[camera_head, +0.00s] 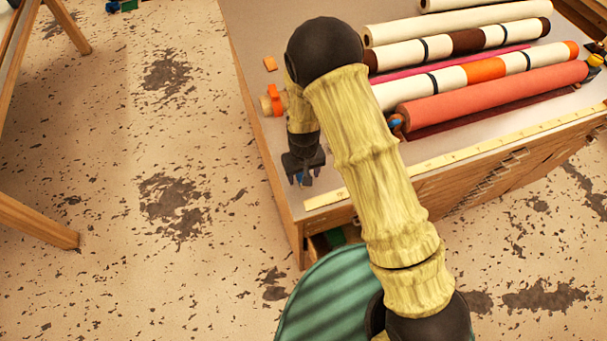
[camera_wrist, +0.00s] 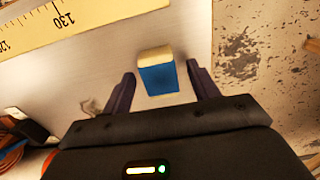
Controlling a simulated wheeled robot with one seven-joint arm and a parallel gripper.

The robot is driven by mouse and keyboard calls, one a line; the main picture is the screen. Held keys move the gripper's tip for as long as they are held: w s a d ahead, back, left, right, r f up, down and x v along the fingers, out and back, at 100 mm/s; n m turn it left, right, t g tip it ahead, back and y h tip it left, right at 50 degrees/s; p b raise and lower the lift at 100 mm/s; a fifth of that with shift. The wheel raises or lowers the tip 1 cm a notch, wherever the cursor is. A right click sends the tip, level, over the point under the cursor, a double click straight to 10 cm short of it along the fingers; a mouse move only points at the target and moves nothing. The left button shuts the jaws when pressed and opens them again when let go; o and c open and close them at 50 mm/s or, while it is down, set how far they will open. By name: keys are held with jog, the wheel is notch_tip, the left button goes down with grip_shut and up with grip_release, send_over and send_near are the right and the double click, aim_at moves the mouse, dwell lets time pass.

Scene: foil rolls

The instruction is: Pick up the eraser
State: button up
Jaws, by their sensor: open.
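The eraser (camera_wrist: 157,74) shows in the wrist view as a small block with a blue sleeve and a cream end. It lies on the pale tabletop (camera_wrist: 183,35), between and slightly beyond the fingers of my gripper (camera_wrist: 160,88). The fingers are spread, with a gap on each side of the eraser. In the head view my gripper (camera_head: 304,178) points down over the table's left front corner.
A yellow measuring rule (camera_head: 480,143) lies along the table's front edge; it also shows in the wrist view (camera_wrist: 72,18). Several rolls, including a coral one (camera_head: 490,97), lie at the right. An orange object (camera_head: 272,100) and a small orange block (camera_head: 270,64) lie near the left edge.

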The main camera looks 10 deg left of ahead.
jog(key=shift+f, duration=0.4)
jog(key=shift+c, duration=0.4)
jog(key=c, duration=1.1)
notch_tip(320, 180, up, 10)
jog(key=b, duration=0.3)
jog(key=o, duration=0.6)
jog(key=shift+c, duration=0.2)
jog(key=c, duration=0.3)
jog(key=shift+c, duration=0.2)
